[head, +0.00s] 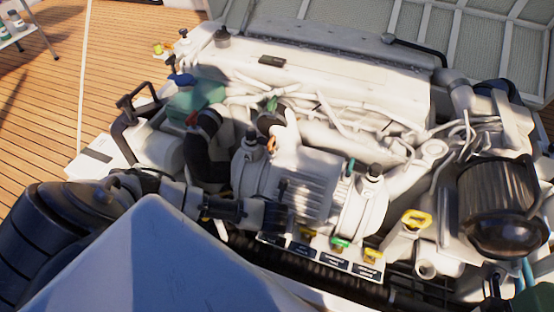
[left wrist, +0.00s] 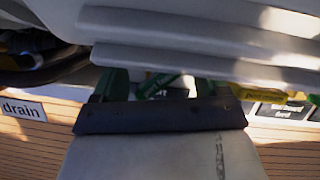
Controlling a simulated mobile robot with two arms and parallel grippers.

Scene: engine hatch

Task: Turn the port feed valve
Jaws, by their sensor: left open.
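My left gripper (head: 282,213) reaches in from the left, low in front of the ribbed, pale engine unit. In the left wrist view the gripper (left wrist: 158,88) is open, with a green finger at each side. A green handle (left wrist: 162,84) shows between or just behind the fingers; contact cannot be told. In the head view a green valve handle (head: 340,243) and a yellow valve handle (head: 372,256) sit above dark label plates (head: 366,271). The yellow handle (left wrist: 272,97) also shows right of my fingers. I cannot read a port feed label. My right gripper is not seen.
The ribbed housing (left wrist: 200,35) hangs close above my fingers. A "drain" label (left wrist: 22,109) is at the left. A yellow ring handle (head: 415,219) and a dark cylinder (head: 497,200) stand at the right. Wooden deck (head: 50,110) lies at the left.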

